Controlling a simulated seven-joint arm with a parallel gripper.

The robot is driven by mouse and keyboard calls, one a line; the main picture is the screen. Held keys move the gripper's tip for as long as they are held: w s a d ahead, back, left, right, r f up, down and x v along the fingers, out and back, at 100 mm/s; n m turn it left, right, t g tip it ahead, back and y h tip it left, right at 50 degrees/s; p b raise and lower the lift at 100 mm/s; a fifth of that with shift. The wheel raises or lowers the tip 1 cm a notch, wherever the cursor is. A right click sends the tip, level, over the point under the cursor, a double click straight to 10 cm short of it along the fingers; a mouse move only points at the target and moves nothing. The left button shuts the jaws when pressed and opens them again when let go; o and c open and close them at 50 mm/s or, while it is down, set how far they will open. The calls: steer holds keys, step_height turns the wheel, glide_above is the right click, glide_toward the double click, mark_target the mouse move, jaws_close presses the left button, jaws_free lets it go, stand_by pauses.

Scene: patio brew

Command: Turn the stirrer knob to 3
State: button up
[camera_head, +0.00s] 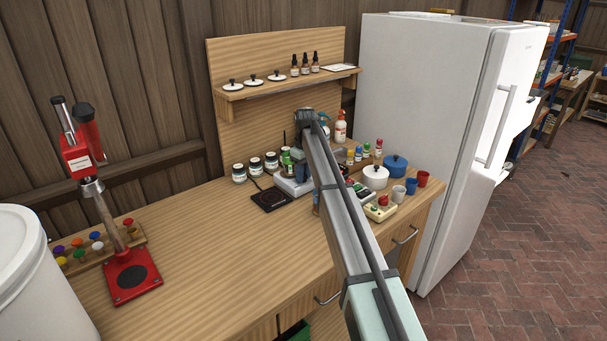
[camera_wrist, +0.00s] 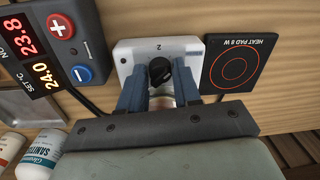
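The stirrer (camera_wrist: 130,50) is a white box with a black round knob (camera_wrist: 159,69) on its face. A small upside-down mark like a 2 shows on the box beside the knob. My gripper (camera_wrist: 160,76) has its two blue-grey fingers apart, one on each side of the knob. A gap seems to show between each finger and the knob. A pale round part between the fingers is partly hidden. In the head view the white stirrer (camera_head: 291,186) stands on the bench below my gripper (camera_head: 301,172); my arm hides much of it, and the knob cannot be made out.
A black heat pad (camera_wrist: 238,66) lies beside the stirrer. A temperature controller (camera_wrist: 60,45) showing 23.8 and 24.0 stands on the other side, near labelled bottles (camera_wrist: 40,155). Lidded jars (camera_head: 255,165) stand behind.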

jaws_close()
steer(key=shift+m, duration=0.3)
steer(key=m, duration=0.3)
steer(key=shift+d+m, duration=0.1)
steer(key=shift+m, duration=1.8)
steer(key=shift+o, duration=2.1)
jaws_free()
